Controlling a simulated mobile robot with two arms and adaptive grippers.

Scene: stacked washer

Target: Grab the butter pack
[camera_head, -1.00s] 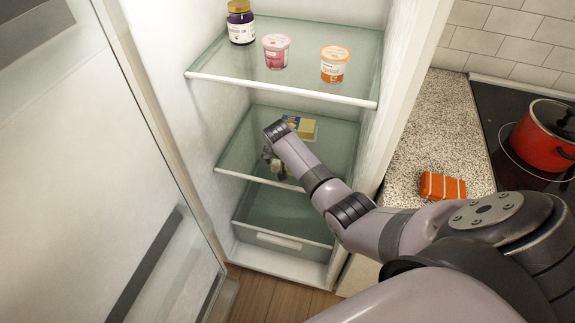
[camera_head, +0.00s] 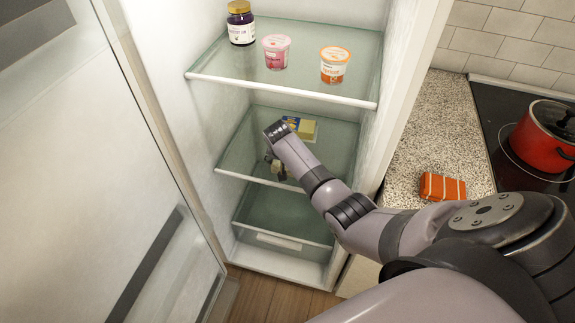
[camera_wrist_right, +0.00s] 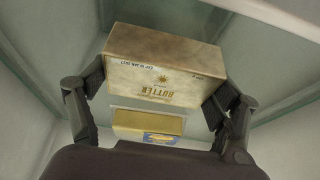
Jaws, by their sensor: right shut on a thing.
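The butter pack (camera_wrist_right: 165,62), a pale carton with "BUTTER" printed on it, sits between the two fingers of my right gripper (camera_wrist_right: 158,88) in the right wrist view. The fingers press on its left and right sides. In the head view my right gripper (camera_head: 277,168) is at the fridge's middle glass shelf, mostly hidden behind my own wrist, which also hides most of the pack. A second pack, yellow with a blue label (camera_head: 303,128), lies farther back on that shelf; it also shows in the right wrist view (camera_wrist_right: 148,124). My left gripper is out of view.
The upper shelf (camera_head: 300,92) holds a dark jar (camera_head: 241,24), a pink cup (camera_head: 277,51) and an orange-lidded cup (camera_head: 334,64). The open fridge door (camera_head: 95,180) is at the left. A counter (camera_head: 425,130) with an orange pack (camera_head: 441,187) and a red pot (camera_head: 543,140) is at the right.

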